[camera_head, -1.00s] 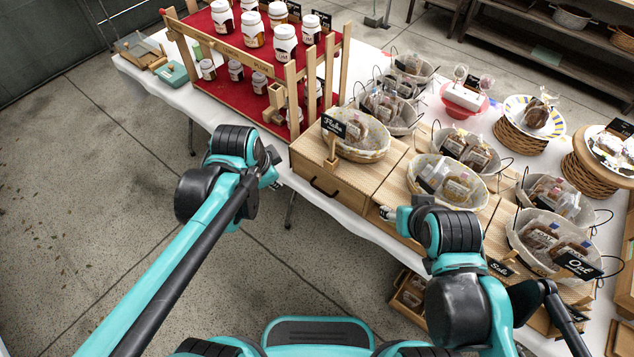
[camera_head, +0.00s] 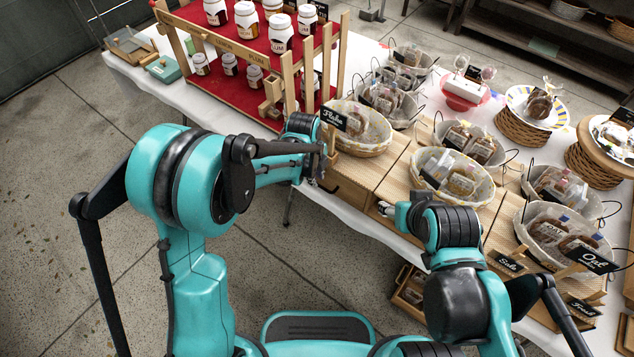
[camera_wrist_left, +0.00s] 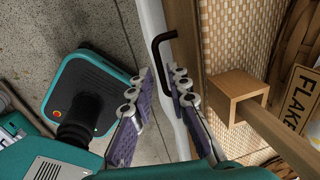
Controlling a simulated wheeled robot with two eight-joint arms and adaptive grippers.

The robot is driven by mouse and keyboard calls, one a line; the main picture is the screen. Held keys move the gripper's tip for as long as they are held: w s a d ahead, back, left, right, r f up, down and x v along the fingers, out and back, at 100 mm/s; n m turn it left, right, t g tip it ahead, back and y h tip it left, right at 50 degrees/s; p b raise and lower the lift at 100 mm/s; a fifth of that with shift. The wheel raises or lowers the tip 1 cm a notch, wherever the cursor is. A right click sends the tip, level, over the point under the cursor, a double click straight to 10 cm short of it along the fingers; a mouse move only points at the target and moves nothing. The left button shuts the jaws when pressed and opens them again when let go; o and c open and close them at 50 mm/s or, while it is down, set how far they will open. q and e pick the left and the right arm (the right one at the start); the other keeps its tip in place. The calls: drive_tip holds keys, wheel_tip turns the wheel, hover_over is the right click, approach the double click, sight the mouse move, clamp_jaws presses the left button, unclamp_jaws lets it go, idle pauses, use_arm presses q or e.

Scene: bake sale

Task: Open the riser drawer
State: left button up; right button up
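The wooden riser (camera_head: 383,159) stands at the table's front edge with a wicker basket on top. Its drawer front (camera_head: 349,190) is partly hidden behind my left gripper (camera_head: 325,167). In the left wrist view the dark bar handle (camera_wrist_left: 156,46) stands out from the drawer front, beyond the fingertips. My left gripper (camera_wrist_left: 159,90) is open and empty, with the handle roughly in line with the gap between its fingers. Whether the drawer is fully closed cannot be told. My right gripper (camera_head: 385,208) is by the neighbouring riser's front; its finger opening is too small to read.
More baskets of cookies fill the right. Open floor (camera_head: 270,280) lies in front of the table.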

use_arm(q)
drive_tip(key=f, duration=0.2)
drive_tip(key=shift+w+d+f+b, duration=0.15)
drive_tip(key=shift+w+f+b, duration=0.05)
drive_tip(key=shift+f+b, duration=0.15)
clamp_jaws()
drive_tip(key=s+a, duration=0.7)
drive_tip(key=s, duration=0.3)
drive_tip(key=shift+a+b, duration=0.15)
drive_tip(key=shift+b, duration=0.2)
